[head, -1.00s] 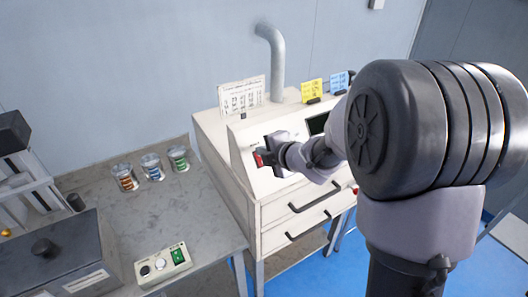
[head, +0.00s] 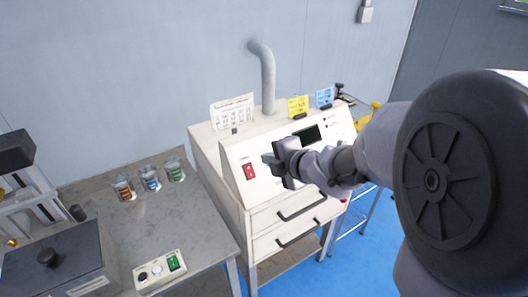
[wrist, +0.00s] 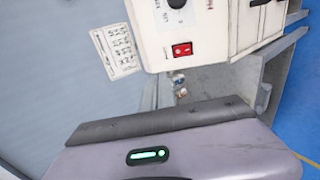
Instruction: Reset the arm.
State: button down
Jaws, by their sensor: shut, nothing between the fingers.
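My gripper (head: 270,160) is shut and empty in the head view. It is in front of the white cabinet's sloped panel, just right of and above the red rocker switch (head: 249,171). My arm comes in from the right and covers part of the panel. In the wrist view the red switch (wrist: 182,50) shows on the white cabinet (wrist: 153,58), near the top of the picture. The fingertips do not show clearly in the wrist view.
A grey bench (head: 192,225) at left bears several small cups, a control box (head: 159,270) with a green switch and a dark lidded box (head: 60,262). A pipe (head: 267,80) rises behind the cabinet. Two drawer handles (head: 302,208) stick out in front. Blue floor shows at right.

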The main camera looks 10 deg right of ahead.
jog(key=s+d+r+m+g+h+b, duration=0.1)
jog(key=s+d+m+h+b, duration=0.45)
jog(key=s+m, duration=0.8)
jog(key=s+a+f+m+g+y+b, duration=0.1)
jog(key=s+a+f+m+g+y, duration=0.1)
jog(key=s+a+m, duration=0.3)
jog(key=s+a+f+m+g+y, duration=0.2)
jog(key=s+a+m, duration=0.3)
jog(key=s+m, duration=0.2)
jog(key=shift+s+a+f+b, duration=0.15)
jog(key=shift+s+f+b, duration=0.2)
jog(key=shift+s, duration=0.55)
jog(key=shift+m, duration=0.25)
